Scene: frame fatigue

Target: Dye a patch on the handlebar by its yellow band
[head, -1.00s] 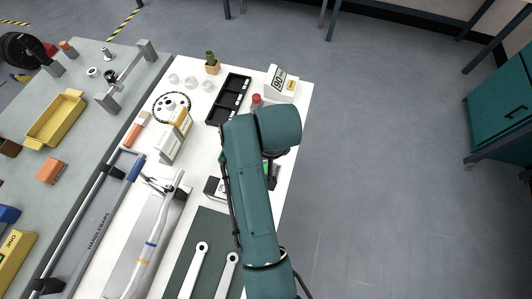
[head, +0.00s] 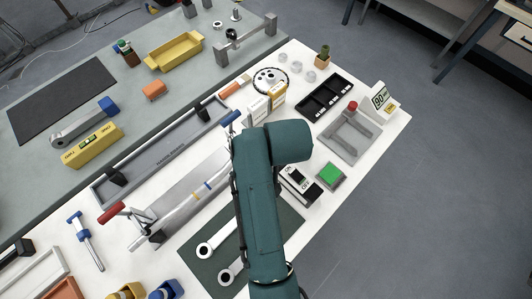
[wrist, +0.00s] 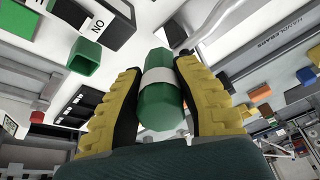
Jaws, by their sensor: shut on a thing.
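The handlebar is a bent silver tube in the head view, with a blue band (head: 208,185) and a yellow band (head: 195,198). It lies over a long pale tray on the white table, its right end hidden by my arm. My gripper (wrist: 158,72) shows in the wrist view, its two yellow-and-black fingers shut on a green dye marker (wrist: 160,104) with a white band. My arm hides the gripper and marker in the head view. I cannot make out the yellow band in the wrist view.
A green-topped pad (head: 330,175) and an ON/OFF switch box (head: 298,185) stand right of my arm. A grey stand (head: 350,135) and a black tray (head: 325,95) lie behind. White wrenches lie on a dark mat (head: 195,268) left of my arm.

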